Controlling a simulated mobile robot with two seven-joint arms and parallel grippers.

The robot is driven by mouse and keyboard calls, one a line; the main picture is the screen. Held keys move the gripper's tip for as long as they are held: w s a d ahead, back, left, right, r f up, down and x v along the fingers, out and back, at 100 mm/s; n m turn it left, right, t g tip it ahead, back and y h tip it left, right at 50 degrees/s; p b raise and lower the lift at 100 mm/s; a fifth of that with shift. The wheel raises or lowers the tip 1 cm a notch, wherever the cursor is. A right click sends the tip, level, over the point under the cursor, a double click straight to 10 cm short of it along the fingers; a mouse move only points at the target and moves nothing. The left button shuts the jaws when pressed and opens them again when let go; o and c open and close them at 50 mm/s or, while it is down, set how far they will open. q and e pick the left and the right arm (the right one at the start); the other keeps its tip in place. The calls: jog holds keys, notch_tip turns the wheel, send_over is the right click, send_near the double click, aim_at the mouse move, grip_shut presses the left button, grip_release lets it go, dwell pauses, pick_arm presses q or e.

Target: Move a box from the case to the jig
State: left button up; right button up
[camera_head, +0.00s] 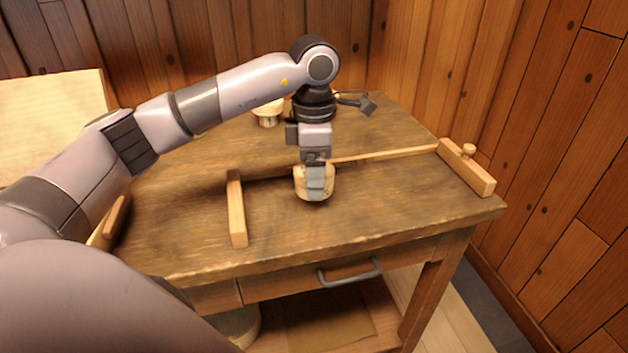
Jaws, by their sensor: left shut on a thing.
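My left gripper (316,188) points down over the middle of the workbench and is shut on a small round pale wooden piece (300,184), which looks like the turned box. The fingers cover its middle, and I cannot tell whether it touches the bench top. To its left is a short wooden bar (237,210); to its right is a wooden block with a knob (466,168). A thin strip (385,155) runs between them, behind the held piece; these look like the jig. I cannot identify the case for certain. My right gripper is not in view.
Another pale turned piece (267,114) stands at the back of the bench (400,205), partly behind my arm. A large pale panel (50,105) stands at the left. Plank walls close off the back and right. A drawer handle (349,274) juts from the front.

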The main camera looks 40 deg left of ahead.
pick_arm(q)
notch_tip(320, 180, down, 2)
jog(key=shift+f, duration=0.25)
jog(key=shift+f, duration=0.15)
jog(key=o, duration=1)
jog(key=shift+r, duration=0.55)
notch_tip(320, 180, up, 11)
jog(key=shift+r+p, duration=0.15)
jog(key=shift+p, duration=0.3)
